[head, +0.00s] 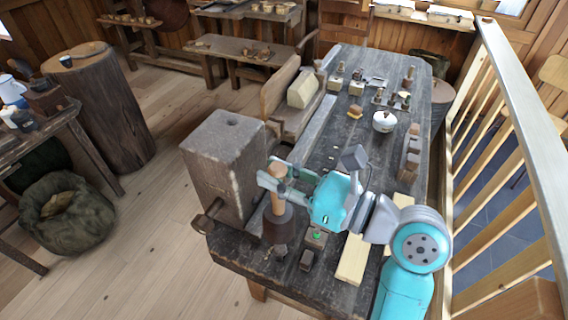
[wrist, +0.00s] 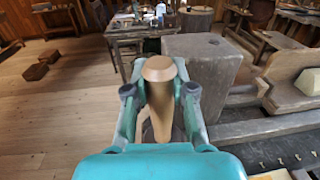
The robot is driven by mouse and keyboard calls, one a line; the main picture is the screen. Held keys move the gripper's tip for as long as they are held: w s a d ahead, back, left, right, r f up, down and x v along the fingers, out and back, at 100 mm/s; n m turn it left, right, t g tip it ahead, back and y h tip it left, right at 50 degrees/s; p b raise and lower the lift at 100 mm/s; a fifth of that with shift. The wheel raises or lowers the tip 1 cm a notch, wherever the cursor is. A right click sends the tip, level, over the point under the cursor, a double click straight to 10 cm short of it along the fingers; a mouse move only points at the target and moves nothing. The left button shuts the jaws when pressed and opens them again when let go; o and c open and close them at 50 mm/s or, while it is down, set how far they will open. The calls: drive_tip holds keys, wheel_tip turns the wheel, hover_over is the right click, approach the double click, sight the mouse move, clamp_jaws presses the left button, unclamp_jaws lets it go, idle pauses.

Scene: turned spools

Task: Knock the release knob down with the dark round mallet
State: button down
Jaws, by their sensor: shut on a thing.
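The mallet has a pale wooden handle (head: 278,190) pointing up and a dark round head (head: 278,224) at its lower end. My gripper (head: 274,180) is shut on the handle, and the mallet hangs nearly upright. In the wrist view the handle (wrist: 159,95) stands between the two fingers, and the head is mostly hidden behind it and the gripper. I cannot tell whether the head touches the bench. A dark knob-like part (head: 206,222) sticks out at the lower left of a big wooden block (head: 222,165); I cannot tell for sure that it is the release knob.
The block, with a hole in its top, stands at the near left end of the long dark bench (head: 345,135). Small blocks, one with a green mark (head: 316,238), and a pale board (head: 353,260) lie near the mallet. A white round pot (head: 384,122) stands farther back.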

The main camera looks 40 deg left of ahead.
sight(285, 212)
drive_tip(key=shift+f, duration=2.65)
drive_tip(key=shift+f, duration=1.85)
drive_tip(key=shift+r, duration=1.65)
drive_tip(key=shift+f, duration=2)
